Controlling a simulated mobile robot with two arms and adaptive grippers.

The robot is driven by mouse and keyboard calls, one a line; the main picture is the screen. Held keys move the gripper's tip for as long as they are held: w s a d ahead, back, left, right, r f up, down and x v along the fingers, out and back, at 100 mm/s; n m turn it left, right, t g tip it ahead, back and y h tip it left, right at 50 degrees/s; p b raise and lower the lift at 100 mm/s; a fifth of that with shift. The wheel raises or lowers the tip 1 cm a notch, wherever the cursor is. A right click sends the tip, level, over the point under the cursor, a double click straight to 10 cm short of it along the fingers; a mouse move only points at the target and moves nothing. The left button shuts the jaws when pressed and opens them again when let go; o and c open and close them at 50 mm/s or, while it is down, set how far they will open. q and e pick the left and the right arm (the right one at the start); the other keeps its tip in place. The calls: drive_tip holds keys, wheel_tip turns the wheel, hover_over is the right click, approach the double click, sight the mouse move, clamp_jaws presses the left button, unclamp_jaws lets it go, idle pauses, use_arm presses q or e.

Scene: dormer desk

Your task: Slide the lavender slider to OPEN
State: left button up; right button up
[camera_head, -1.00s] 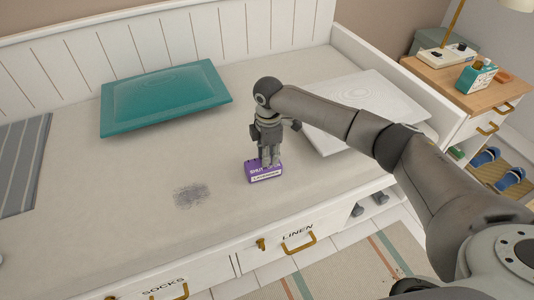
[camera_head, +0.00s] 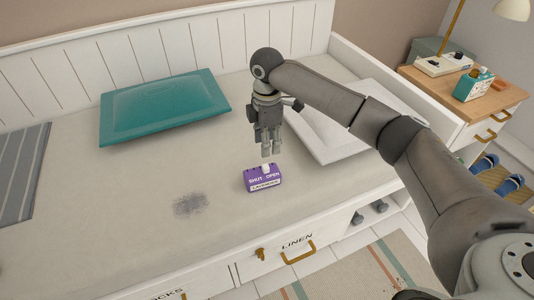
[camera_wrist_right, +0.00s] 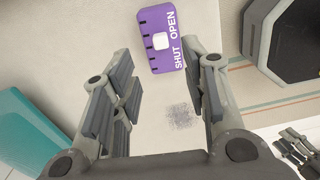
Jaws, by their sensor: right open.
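The lavender slider is a small purple box (camera_head: 263,183) marked SHUT on the left and OPEN on the right, standing on the pale bed surface. Its white knob (camera_head: 266,168) sits around the middle of its track, between the two words. In the right wrist view the box (camera_wrist_right: 153,62) and the knob (camera_wrist_right: 160,41) lie beyond the fingertips. My right gripper (camera_head: 267,154) is open and empty, pointing down just above and behind the box, apart from it. Its two fingers show wide apart in the wrist view (camera_wrist_right: 163,78).
A teal cushion (camera_head: 165,105) lies at the back left and a white cushion (camera_head: 325,138) lies right of the box, partly behind my arm. A striped grey cloth (camera_head: 20,175) is at the far left. A dark smudge (camera_head: 190,204) marks the clear bed surface left of the box.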

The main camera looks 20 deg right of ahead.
wheel_tip(320, 180, up, 2)
drive_tip(key=shift+r, duration=0.25)
drive_tip(key=shift+f, duration=0.1)
